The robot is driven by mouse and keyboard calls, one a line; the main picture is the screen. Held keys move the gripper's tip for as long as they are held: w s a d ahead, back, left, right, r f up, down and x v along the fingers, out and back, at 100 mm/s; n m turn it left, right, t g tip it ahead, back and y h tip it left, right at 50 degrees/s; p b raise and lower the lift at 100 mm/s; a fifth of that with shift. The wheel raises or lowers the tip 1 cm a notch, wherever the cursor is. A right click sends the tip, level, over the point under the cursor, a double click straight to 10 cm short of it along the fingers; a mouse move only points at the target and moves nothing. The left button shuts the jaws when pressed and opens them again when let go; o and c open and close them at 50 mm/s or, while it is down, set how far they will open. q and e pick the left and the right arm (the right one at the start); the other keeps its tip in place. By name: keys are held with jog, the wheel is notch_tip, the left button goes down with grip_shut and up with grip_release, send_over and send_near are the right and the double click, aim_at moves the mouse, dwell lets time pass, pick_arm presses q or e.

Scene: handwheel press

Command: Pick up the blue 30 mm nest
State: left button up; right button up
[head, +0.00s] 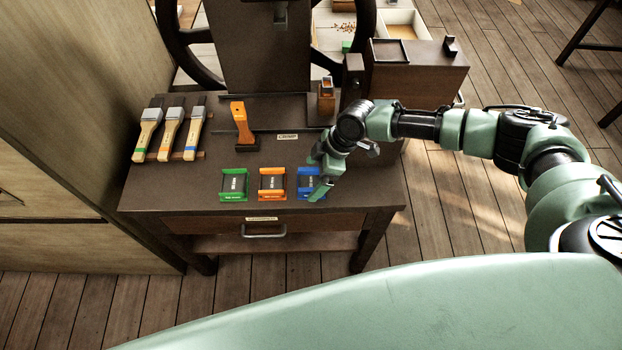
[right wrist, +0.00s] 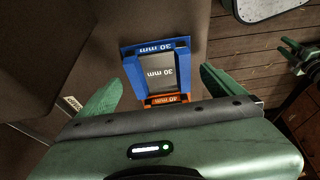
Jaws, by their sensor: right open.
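The blue 30 mm nest (head: 307,181) lies on the dark table, rightmost in a row of three nests. In the right wrist view the blue nest (right wrist: 158,70) shows its "30 mm" label and lies between and beyond my fingers. My right gripper (head: 324,179) is over the blue nest in the head view and covers its right part. In the right wrist view my right gripper (right wrist: 158,88) is open, one finger to each side of the nest, with nothing held. I cannot tell the height left between fingers and table.
An orange nest (head: 272,184) sits close beside the blue one, and a green nest (head: 233,184) farther left. Several brushes (head: 171,132) lie at the table's left. An orange-handled tool (head: 242,123) stands behind the nests. The press (head: 258,50) rises at the back.

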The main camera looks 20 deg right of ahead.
jog(key=shift+a+f, duration=0.15)
jog(key=shift+f, duration=0.25)
jog(key=shift+r, duration=0.1)
jog(key=c, duration=2)
jog(key=shift+w, duration=0.1)
